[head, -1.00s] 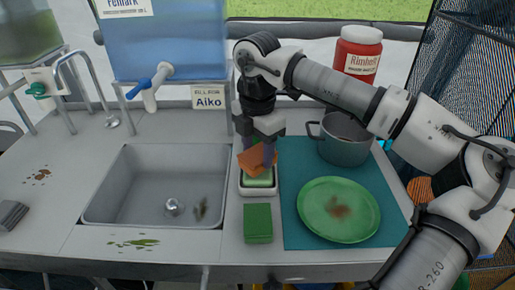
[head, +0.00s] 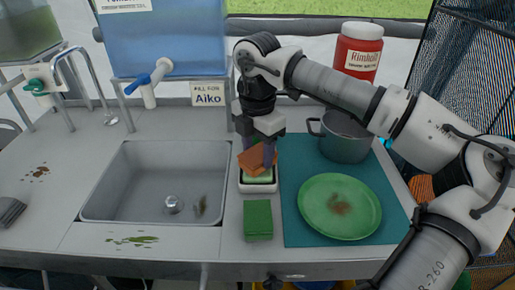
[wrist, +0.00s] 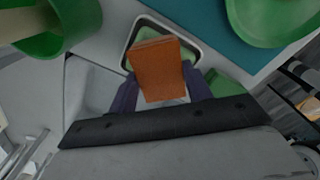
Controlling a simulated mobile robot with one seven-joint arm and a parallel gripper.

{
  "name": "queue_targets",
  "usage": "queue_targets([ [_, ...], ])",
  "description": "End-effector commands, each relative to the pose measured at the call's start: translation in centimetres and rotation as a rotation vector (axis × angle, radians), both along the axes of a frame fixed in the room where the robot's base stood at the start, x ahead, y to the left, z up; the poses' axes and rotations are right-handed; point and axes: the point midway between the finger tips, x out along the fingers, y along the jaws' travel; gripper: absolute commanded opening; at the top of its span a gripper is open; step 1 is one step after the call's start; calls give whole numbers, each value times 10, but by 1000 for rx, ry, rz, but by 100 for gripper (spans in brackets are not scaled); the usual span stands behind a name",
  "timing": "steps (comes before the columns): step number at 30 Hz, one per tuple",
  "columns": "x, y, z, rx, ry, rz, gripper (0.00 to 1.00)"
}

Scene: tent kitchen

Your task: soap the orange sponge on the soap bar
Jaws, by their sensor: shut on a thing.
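My gripper (head: 257,150) is shut on the orange sponge (head: 251,160). It holds the sponge tilted right over the pale green soap bar (head: 262,178), which lies in a white soap dish (head: 258,189). The sponge hides part of the soap; I cannot tell for certain whether they touch. In the wrist view the orange sponge (wrist: 159,68) sits between the two fingers, with the rim of the soap dish (wrist: 128,46) behind it.
A green sponge (head: 258,219) lies in front of the dish. The sink (head: 155,185) is to the left. On a teal mat (head: 297,232) to the right are a stained green plate (head: 362,207) and a grey pot (head: 344,140). A water tank tap (head: 148,88) is behind.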

Motion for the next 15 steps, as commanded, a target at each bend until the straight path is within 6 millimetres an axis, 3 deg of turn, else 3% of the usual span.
queue_targets([
  [15,0,0,-7,0,0,0,31],
])
